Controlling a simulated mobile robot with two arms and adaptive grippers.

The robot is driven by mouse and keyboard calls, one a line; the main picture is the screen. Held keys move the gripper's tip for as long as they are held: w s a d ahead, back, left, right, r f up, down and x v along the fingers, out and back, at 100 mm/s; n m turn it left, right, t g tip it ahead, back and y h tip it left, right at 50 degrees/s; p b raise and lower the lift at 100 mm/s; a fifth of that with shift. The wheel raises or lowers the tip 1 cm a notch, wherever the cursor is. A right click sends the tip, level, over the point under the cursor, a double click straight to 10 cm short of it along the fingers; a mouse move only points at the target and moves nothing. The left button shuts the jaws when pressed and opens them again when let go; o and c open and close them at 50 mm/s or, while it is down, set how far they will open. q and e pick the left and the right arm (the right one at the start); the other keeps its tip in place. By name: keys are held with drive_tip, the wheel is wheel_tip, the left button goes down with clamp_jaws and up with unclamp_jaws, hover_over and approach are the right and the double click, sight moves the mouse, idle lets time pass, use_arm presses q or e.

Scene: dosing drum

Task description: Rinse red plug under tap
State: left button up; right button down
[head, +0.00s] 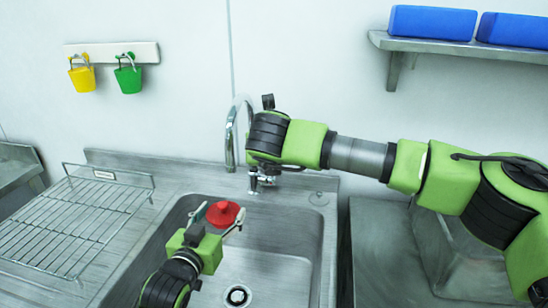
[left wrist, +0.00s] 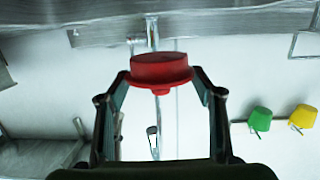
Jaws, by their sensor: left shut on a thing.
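The red plug (head: 222,213) is held over the sink basin by my left gripper (head: 217,220), which is shut on it. In the left wrist view the red plug (left wrist: 161,70) sits between the two fingers (left wrist: 160,82). The curved metal tap (head: 230,135) stands behind the sink; its spout end appears above and slightly right of the plug. I see no clear water stream. My right arm reaches in from the right, with its wrist beside the tap. My right gripper (head: 262,182) points down near the tap's base, and its fingers are mostly hidden.
The steel sink (head: 285,270) has a drain (head: 237,296) at its bottom. A wire rack (head: 70,225) lies on the left drainboard. Yellow (head: 82,77) and green (head: 128,77) buckets hang on the wall. Blue boxes (head: 432,22) sit on a shelf (head: 460,47) at upper right.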

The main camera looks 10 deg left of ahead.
sight(230, 210)
use_arm(q)
drive_tip(key=shift+s+d+p, duration=0.25)
drive_tip(key=shift+s+d, duration=0.05)
drive_tip(key=shift+s, duration=0.45)
drive_tip(key=shift+s+d+p, duration=0.25)
drive_tip(key=shift+s+d, duration=0.05)
drive_tip(key=shift+s, duration=0.4)
drive_tip(key=shift+s+d+p, duration=0.15)
drive_tip(key=shift+s+d, duration=0.15)
drive_tip(key=shift+s, duration=0.45)
drive_tip(key=shift+s+d+p, duration=0.15)
drive_tip(key=shift+s+d, duration=0.1)
drive_tip(key=shift+s, duration=0.55)
drive_tip(key=shift+s+d+p, duration=0.15)
drive_tip(key=shift+s+d, duration=0.15)
drive_tip(key=shift+s, duration=0.45)
drive_tip(key=s+d+r+p, duration=0.2)
drive_tip(key=s+r+p, duration=0.2)
drive_tip(key=shift+s+p, duration=0.3)
drive_tip(key=shift+s, duration=0.05)
drive_tip(key=shift+a, duration=0.1)
